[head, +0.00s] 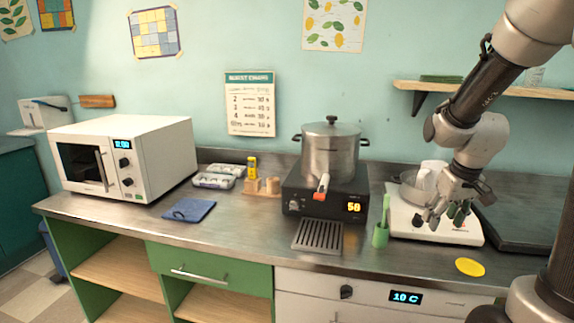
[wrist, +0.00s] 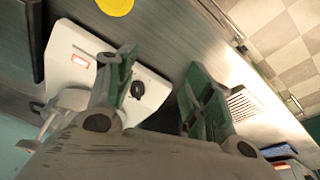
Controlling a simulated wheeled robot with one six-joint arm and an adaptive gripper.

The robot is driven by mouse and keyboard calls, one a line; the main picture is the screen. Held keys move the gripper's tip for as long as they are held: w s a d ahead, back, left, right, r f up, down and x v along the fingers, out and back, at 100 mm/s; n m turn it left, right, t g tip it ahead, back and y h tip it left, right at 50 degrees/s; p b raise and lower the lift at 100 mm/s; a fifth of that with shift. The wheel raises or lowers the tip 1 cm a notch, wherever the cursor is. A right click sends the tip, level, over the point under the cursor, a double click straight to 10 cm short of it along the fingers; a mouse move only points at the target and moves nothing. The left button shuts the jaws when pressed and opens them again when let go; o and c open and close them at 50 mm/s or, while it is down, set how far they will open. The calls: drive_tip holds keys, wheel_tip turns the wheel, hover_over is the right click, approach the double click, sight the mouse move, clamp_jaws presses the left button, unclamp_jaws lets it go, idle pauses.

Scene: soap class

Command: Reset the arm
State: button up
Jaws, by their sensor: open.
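My gripper (head: 446,213) hangs at the right of the counter in the head view, in front of and above the white scale-like appliance (head: 408,224). In the wrist view my gripper (wrist: 160,85) shows two green-padded fingers spread wide apart, with nothing between them. The white appliance (wrist: 75,45) lies below and to the left of the fingers there. A metal pan (head: 408,186) and a white jug (head: 430,170) stand on the appliance, partly hidden by my gripper.
A steel pot (head: 331,152) stands on a black hot plate (head: 300,195) left of my gripper. A shelf (head: 500,90) is behind my arm. The white microwave (head: 150,140) is far left.

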drive_tip(key=s+a+r, duration=0.2)
drive_tip(key=s+r, duration=0.4)
drive_tip(key=s, duration=0.3)
drive_tip(key=s+a+r+t, duration=0.1)
drive_tip(key=s+a+r, duration=0.2)
drive_tip(key=s, duration=0.6)
wheel_tip(320, 180, up, 3)
drive_tip(key=shift+s+a+f+m+t, duration=0.15)
drive_tip(key=shift+s+a+m+t, duration=0.15)
drive_tip(key=shift+m, duration=0.1)
